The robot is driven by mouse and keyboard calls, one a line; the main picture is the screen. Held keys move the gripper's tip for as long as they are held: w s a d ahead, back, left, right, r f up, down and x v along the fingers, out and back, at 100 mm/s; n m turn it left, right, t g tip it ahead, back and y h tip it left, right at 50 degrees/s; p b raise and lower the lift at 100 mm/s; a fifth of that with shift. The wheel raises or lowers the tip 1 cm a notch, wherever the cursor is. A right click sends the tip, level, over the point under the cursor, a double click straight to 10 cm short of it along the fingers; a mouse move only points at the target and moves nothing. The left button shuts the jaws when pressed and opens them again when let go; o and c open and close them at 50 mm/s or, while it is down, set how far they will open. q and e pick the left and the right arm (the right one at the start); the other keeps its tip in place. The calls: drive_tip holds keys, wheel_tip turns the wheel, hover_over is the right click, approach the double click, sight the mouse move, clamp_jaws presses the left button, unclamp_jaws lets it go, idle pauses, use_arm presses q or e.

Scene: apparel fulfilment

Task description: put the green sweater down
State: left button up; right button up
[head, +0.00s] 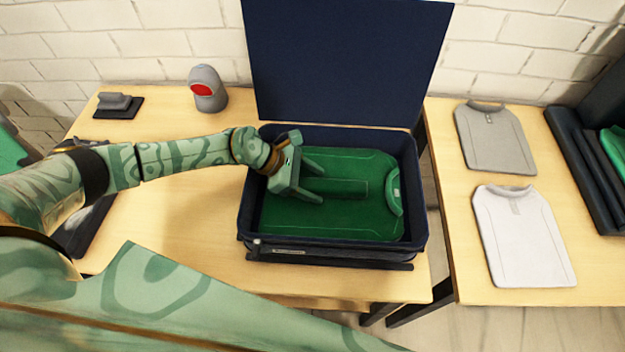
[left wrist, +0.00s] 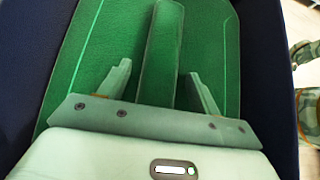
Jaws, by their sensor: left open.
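The green sweater (head: 345,215) lies flat and folded inside the dark blue open box (head: 412,190), its collar toward the right. It also fills most of the left wrist view (left wrist: 215,60). My left gripper (head: 318,182) is inside the box, just over the sweater. Its two fingers are spread apart, with a raised green strip of the sweater (left wrist: 160,50) between them and not gripped. Whether the fingertips touch the cloth I cannot tell. My right gripper does not show.
The box's lid (head: 345,60) stands up at the back. A grey scanner-like device (head: 207,88) and a small dark-based object (head: 119,104) sit at the back left. Grey (head: 495,138) and white (head: 522,235) folded tops lie on the right table, beside another dark box (head: 585,165).

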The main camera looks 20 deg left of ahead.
use_arm(q)
drive_tip(key=shift+r, duration=0.3)
drive_tip(key=v, duration=1.2)
drive_tip(key=shift+f+p, duration=0.1)
drive_tip(key=shift+p, duration=0.25)
idle(0.3)
